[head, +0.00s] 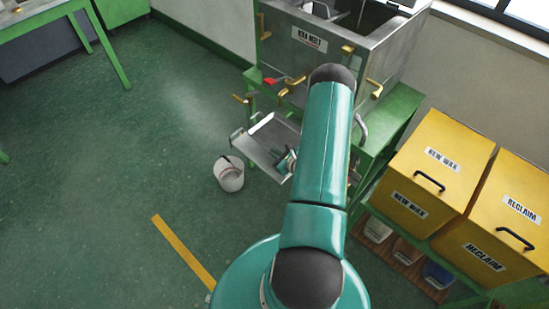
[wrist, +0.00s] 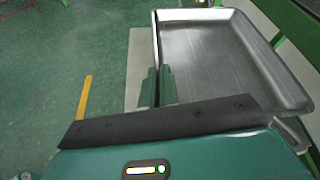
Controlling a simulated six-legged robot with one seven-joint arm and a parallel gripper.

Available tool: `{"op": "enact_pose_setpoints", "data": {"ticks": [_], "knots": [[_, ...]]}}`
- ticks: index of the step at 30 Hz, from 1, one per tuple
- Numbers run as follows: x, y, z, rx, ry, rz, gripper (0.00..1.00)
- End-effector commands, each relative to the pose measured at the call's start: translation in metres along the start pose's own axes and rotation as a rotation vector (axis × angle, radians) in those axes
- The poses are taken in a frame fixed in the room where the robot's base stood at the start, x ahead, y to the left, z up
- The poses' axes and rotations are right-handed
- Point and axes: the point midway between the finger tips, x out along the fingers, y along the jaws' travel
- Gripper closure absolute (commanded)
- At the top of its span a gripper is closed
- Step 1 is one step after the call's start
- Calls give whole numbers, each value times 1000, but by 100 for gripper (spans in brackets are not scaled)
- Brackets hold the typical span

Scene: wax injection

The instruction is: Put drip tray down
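The drip tray (head: 262,150) is a shallow grey metal pan in front of the wax melt tank (head: 318,50), below its taps. It also shows large in the wrist view (wrist: 215,62), empty, with its inside facing up. My gripper (head: 287,161) is at the tray's near side. In the wrist view its two teal fingers (wrist: 158,88) stand close together, one on each side of the tray's left wall, shut on it. I cannot tell whether the tray's underside touches anything. My arm hides part of the tank front and the stand.
A white bucket (head: 230,178) stands on the floor just left of the tray. Brass taps (head: 290,84) stick out above it. Yellow wax bins (head: 432,172) stand on a green rack at the right. The green floor (head: 110,170) at the left is mostly clear, with a yellow line (head: 184,252).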

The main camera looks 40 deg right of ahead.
Motion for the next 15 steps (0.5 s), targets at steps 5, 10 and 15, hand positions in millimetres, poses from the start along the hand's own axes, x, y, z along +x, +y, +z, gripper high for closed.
{"op": "enact_pose_setpoints", "data": {"ticks": [5,10,15], "knots": [[12,5,-19,1,0,1,100],[17,7,-29,-1,-2,0,100],[17,7,-29,-1,-2,0,100]]}}
